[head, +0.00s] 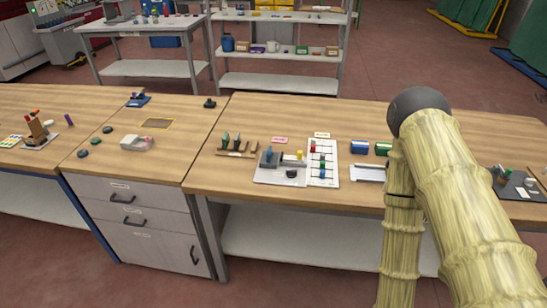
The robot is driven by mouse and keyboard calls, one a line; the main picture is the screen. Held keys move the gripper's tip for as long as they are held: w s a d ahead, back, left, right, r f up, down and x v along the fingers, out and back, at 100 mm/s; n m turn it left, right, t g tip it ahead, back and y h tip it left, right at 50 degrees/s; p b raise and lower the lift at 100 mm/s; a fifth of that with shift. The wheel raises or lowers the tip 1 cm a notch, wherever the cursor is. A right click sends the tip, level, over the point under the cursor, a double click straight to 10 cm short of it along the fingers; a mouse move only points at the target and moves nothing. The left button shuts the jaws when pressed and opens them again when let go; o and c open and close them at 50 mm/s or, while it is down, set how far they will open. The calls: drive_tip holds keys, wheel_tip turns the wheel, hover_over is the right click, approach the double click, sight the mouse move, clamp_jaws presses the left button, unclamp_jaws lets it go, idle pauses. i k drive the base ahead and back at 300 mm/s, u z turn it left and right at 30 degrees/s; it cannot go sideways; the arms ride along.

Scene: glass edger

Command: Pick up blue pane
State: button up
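I cannot make out a blue pane for certain in the head view. My arm, with a bamboo-like surface and a dark round joint, rises at the right and hides part of the bench. My gripper is not in view.
A grey device (269,158) stands beside a white board with coloured pieces (322,168). A dark tray (520,188) lies at far right. A grey drawer unit (140,222) stands below the bench. Shelves (283,81) stand behind.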

sight(269, 155)
drive_tip(key=u, duration=2.1)
drive_tip(key=i, duration=2.2)
drive_tip(key=z, duration=2.7)
drive_tip(key=i, duration=0.1)
drive_tip(key=z, duration=0.25)
